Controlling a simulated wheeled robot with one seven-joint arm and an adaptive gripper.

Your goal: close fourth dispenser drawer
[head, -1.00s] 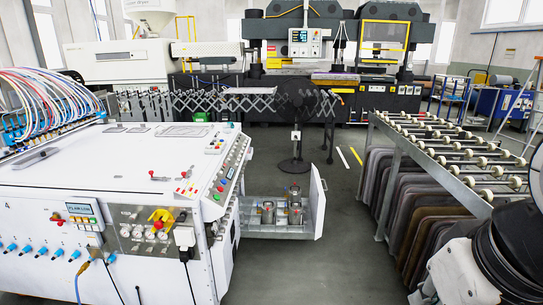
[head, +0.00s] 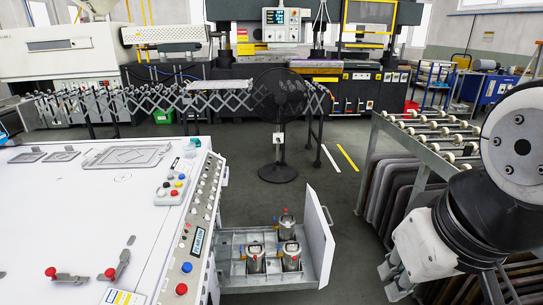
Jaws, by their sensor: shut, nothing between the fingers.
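The dispenser drawer (head: 232,270) stands pulled out from the right side of the white machine (head: 90,210). Its tall white front panel (head: 319,240) has a handle (head: 328,215) on the outer face, at the right. Several metal canisters with coloured fittings (head: 289,258) stand in the drawer's compartments. Only this one open drawer shows; I cannot tell its number from here.
A roller conveyor (head: 440,140) with dark panels (head: 400,185) under it stands at the right. A black pedestal fan (head: 279,100) stands behind the drawer. An expanding lattice conveyor (head: 180,98) runs along the back. Grey floor is free between drawer and roller conveyor.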

